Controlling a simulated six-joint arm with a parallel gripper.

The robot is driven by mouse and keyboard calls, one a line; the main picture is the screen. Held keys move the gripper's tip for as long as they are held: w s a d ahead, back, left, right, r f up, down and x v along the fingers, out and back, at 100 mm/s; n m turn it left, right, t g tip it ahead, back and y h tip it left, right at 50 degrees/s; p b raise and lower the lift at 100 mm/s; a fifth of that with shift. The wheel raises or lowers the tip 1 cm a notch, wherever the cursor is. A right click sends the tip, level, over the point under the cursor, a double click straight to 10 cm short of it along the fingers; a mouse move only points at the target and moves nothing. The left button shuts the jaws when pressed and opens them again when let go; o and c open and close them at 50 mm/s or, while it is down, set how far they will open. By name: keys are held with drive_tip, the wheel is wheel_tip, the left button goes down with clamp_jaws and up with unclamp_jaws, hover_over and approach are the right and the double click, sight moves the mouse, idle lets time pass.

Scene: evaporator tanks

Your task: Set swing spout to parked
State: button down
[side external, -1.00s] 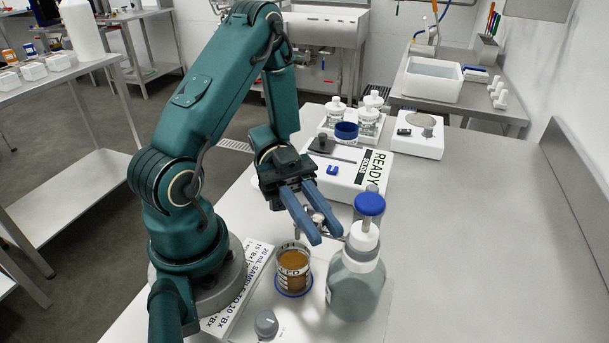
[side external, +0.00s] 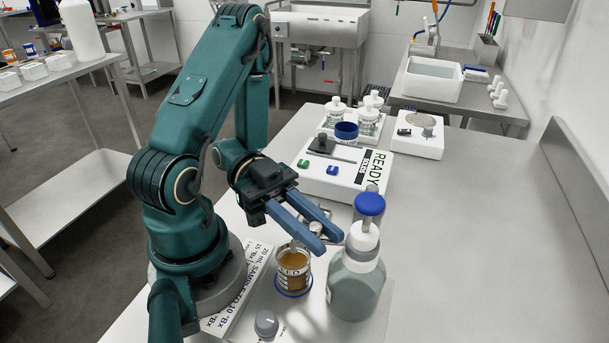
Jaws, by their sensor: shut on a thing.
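A bottle (side external: 356,285) with a white dispenser neck and a blue cap (side external: 370,204) stands at front centre. My gripper (side external: 328,244) is just left of its neck, above and behind the beaker. Its blue fingers are shut on the swing spout (side external: 300,244), a small metal part mostly hidden by the fingers. A beaker (side external: 294,272) of amber liquid stands below the fingers inside a blue ring.
A white box marked READY (side external: 345,178), with green and blue buttons, sits behind my gripper. A grey knob (side external: 266,323) and a printed card (side external: 240,290) are in front. Jars (side external: 368,120) and a scale (side external: 420,134) stand farther back. The right of the bench is clear.

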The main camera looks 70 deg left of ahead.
sight(310, 226)
drive_tip(key=c, duration=1.1)
unclamp_jaws()
drive_tip(key=shift+o, duration=0.2)
drive_tip(key=shift+v, duration=2.55)
